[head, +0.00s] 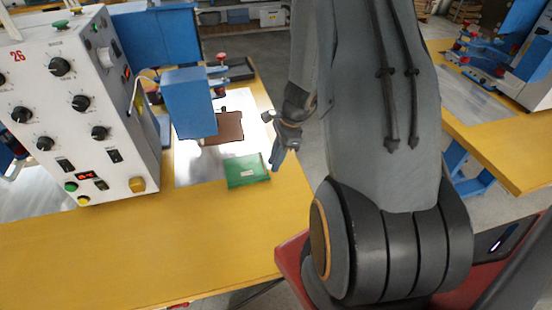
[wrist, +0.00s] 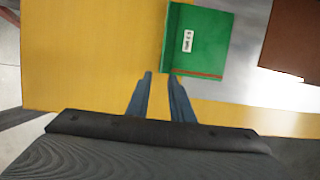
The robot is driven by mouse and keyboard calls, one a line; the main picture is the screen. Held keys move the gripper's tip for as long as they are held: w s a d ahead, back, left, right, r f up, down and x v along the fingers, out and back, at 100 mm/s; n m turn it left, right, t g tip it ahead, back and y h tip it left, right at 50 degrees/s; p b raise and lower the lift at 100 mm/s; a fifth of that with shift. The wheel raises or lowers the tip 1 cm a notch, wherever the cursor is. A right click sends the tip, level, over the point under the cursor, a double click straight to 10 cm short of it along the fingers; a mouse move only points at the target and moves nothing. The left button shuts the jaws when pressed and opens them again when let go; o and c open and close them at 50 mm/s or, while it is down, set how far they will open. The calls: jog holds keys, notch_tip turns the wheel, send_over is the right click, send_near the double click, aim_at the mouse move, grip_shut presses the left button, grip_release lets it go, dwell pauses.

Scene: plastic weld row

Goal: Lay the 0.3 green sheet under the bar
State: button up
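The green sheet (head: 247,171) lies partly on the bright metal plate and partly on the yellow bench, in front of the blue press head (head: 190,102). In the wrist view the green sheet (wrist: 211,52) shows a white label, too small to read, a folded-looking left edge and a reddish strip along its lower edge. My gripper (head: 281,162) is at the bench's right edge, beside the sheet. In the wrist view my gripper (wrist: 160,74) has its two blue-grey fingers apart with nothing between them, just short of the sheet's lower left corner. The bar is not clearly visible.
A brown sheet (head: 226,129) lies on the metal plate (head: 196,170) by the press head. A white control box (head: 75,110) with knobs stands at the left. The yellow bench (head: 130,245) is clear in front. Another bench with a machine stands at the right.

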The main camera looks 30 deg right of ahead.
aim_at(268, 177)
jog(key=shift+b+x, duration=2.8)
jog(key=shift+x, duration=0.4)
jog(key=shift+c, duration=0.4)
grip_shut()
jog(key=shift+r+p, duration=0.7)
